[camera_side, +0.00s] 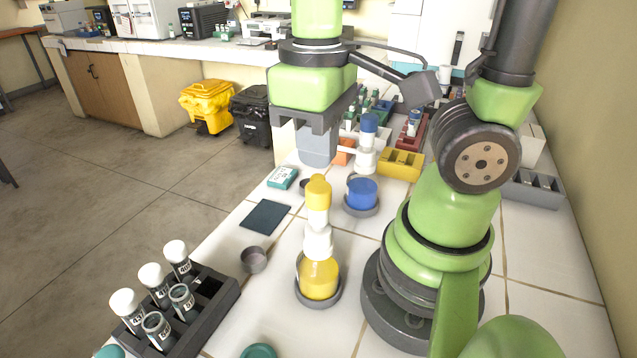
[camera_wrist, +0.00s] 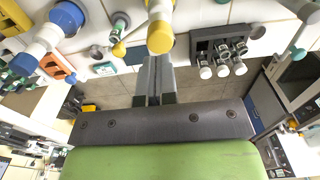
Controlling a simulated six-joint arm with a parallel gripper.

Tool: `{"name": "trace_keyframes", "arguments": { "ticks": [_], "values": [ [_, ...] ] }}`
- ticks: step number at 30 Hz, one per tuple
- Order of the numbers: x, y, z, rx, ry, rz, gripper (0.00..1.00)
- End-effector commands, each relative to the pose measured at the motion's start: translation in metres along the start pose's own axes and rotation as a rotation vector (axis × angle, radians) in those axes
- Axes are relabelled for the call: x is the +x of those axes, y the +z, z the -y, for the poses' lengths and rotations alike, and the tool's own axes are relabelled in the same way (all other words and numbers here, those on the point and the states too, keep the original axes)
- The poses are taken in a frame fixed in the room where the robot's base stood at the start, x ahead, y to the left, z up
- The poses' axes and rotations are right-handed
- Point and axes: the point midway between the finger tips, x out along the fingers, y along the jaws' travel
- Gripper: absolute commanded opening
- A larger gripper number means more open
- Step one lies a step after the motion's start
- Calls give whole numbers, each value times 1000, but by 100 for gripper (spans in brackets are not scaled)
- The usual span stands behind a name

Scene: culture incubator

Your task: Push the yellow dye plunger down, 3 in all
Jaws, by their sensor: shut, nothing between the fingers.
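The yellow dye plunger (camera_side: 318,190) stands raised on a white neck above a round bottle of yellow liquid (camera_side: 318,277), which sits upright in a grey ring holder. In the wrist view the yellow plunger top (camera_wrist: 160,40) lies just beyond my fingertips. My gripper (camera_side: 318,160) points down, shut and empty, with its grey fingers close above and behind the plunger top in the side view. The fingers also show in the wrist view (camera_wrist: 157,64). I cannot tell whether they touch the plunger.
A blue dye dispenser (camera_side: 361,194) stands behind the yellow one. A dark rack (camera_side: 222,302) with several capped tubes is at front left. A small grey cup (camera_side: 254,260) and a dark square pad (camera_side: 265,216) lie between. A yellow block (camera_side: 401,166) stands farther back.

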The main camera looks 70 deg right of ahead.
Motion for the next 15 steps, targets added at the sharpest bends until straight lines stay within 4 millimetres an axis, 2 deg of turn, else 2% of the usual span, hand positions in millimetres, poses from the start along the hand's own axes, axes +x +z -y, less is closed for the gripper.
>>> {"name": "trace_keyframes", "arguments": {
  "ticks": [9,15],
  "values": [
    [-35,0,0,2,-2,-5,0],
    [-50,0,0,0,-1,-2,0]
  ]
}}
